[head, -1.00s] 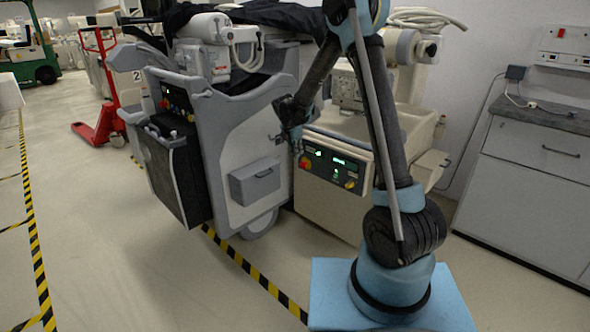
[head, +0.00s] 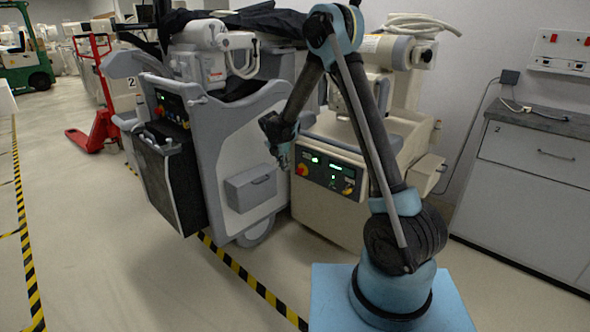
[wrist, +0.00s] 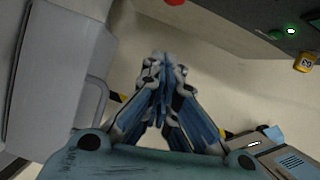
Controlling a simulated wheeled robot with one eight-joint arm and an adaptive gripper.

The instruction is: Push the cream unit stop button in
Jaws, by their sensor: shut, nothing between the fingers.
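The cream unit (head: 325,212) stands right of the grey cart, with a dark control panel (head: 328,174) on its front. My gripper (head: 284,163) is shut and empty, just left of the button in the head view; the gap in depth is hard to tell. In the wrist view my closed fingers (wrist: 160,62) point over bare floor. The panel (wrist: 285,24) is at upper right there, with a red part (wrist: 248,4), probably the button, cut by the top edge.
The grey cart (head: 226,155), with a protruding box (head: 251,187), stands close left of my gripper. A yellow knob (head: 348,190) is at the panel's right end. A grey cabinet (head: 535,190) stands at right. Floor at front left is clear.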

